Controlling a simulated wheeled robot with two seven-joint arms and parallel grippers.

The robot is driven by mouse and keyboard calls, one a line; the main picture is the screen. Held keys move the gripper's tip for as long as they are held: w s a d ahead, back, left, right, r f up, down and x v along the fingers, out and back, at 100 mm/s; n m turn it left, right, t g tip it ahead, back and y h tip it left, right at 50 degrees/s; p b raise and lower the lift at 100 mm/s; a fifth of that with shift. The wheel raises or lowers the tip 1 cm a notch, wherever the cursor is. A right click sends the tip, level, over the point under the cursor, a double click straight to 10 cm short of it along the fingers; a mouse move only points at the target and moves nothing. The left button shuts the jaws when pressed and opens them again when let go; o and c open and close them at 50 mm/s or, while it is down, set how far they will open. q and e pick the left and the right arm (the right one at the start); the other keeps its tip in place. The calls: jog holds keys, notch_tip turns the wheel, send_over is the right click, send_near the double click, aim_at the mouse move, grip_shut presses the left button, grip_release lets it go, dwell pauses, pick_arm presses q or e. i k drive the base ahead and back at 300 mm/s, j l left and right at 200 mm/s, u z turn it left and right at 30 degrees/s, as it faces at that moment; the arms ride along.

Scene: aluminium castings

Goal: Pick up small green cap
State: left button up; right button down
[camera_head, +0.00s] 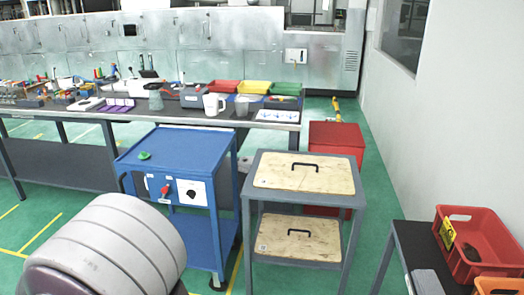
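The small green cap (144,155) lies on the flat blue top of a cart (190,145), near its left edge. Nothing is touching it from above, and it stands clear of other objects on that top. Neither my left nor my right gripper is in view.
The blue cart has a front panel with a red knob (165,190). A grey-framed table with wooden boards (304,175) stands to its right. A long bench (90,110) with tools, jugs and bins runs behind. A red crate (477,262) sits at lower right.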

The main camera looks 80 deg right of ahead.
aim_at(144, 156)
jog(key=j+z, duration=0.15)
jog(key=z, duration=1.65)
